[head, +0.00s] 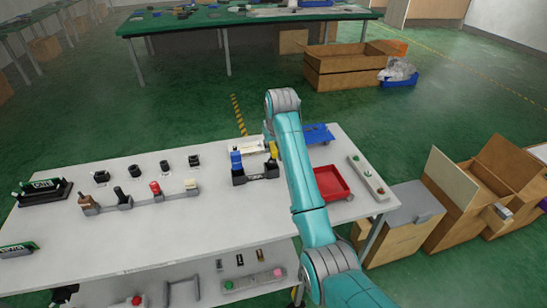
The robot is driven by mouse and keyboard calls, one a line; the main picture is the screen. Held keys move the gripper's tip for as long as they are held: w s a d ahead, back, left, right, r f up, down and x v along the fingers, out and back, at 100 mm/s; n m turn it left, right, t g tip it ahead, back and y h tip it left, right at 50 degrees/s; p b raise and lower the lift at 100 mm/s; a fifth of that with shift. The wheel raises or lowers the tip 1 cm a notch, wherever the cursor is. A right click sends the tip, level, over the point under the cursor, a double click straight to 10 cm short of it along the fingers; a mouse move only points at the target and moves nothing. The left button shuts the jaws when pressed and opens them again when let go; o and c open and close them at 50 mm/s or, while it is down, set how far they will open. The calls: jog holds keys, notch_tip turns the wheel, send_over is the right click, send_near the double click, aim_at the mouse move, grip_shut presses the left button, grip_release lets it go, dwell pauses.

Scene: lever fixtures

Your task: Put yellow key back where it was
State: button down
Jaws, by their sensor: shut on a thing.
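The yellow key (273,149) shows as a small yellow patch just left of my arm. It is at the right end of the black holder (255,174), in line with or slightly above it; whether it sits in the slot or is apart from it I cannot tell. A blue key (236,159) stands upright at the holder's left end. My teal arm reaches up from the bottom right, bends at a grey elbow and goes down behind itself. My gripper is hidden behind the upper arm, near the yellow key.
A red tray (328,184), a blue tray (318,134) and a grey button box (368,177) lie right of the holder. A row of levers (154,188) stands left on the white table (205,222). Cardboard boxes (400,207) stand right of it. The table's front middle is clear.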

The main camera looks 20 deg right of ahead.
aim_at(272, 160)
jog(key=shift+a+f, duration=0.1)
jog(key=shift+f, duration=2.15)
jog(key=shift+f, duration=0.1)
jog(key=c, duration=1)
grip_release()
jog(key=v, duration=1.2)
